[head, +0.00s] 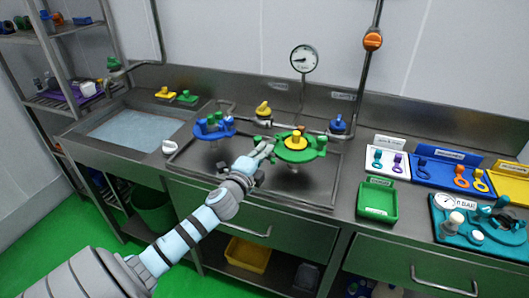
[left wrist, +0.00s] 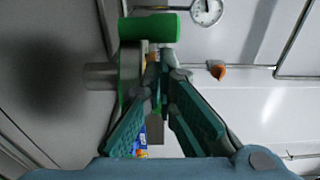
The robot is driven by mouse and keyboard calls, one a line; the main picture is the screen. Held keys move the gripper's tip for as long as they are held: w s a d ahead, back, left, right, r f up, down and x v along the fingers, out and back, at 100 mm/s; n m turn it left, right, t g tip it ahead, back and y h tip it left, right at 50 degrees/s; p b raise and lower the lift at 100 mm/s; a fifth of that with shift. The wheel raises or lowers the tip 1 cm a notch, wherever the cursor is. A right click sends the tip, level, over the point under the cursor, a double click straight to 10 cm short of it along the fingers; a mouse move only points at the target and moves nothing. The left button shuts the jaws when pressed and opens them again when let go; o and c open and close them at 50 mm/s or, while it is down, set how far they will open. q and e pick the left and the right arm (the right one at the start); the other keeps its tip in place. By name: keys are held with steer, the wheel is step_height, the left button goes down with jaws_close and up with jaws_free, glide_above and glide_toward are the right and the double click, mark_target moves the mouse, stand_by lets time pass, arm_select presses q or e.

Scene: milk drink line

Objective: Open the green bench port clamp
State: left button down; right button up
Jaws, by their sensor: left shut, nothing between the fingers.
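The green bench port clamp (head: 300,154) is a round green fitting with knobs around its rim and a yellow centre. It stands on the steel bench in the middle of the head view. My left gripper (head: 266,149) reaches in from the lower left, its fingertips at the clamp's left side. Its fingers are closed with nothing between them. In the left wrist view the fingertips (left wrist: 164,72) are close below a green cylindrical part (left wrist: 149,27) of the clamp. I cannot tell whether they touch it. My right gripper is in neither view.
A blue port clamp (head: 214,128) stands left of the green one. Behind are a yellow-topped valve (head: 263,110), a blue-topped valve (head: 338,125) and a gauge (head: 304,59). A green tray (head: 377,200) and a blue tray (head: 437,174) lie right. A sink (head: 128,130) is left.

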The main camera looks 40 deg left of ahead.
arm_select(q)
steer(key=shift+d, duration=0.1)
steer(key=v, duration=1.1)
steer(key=shift+s, duration=0.3)
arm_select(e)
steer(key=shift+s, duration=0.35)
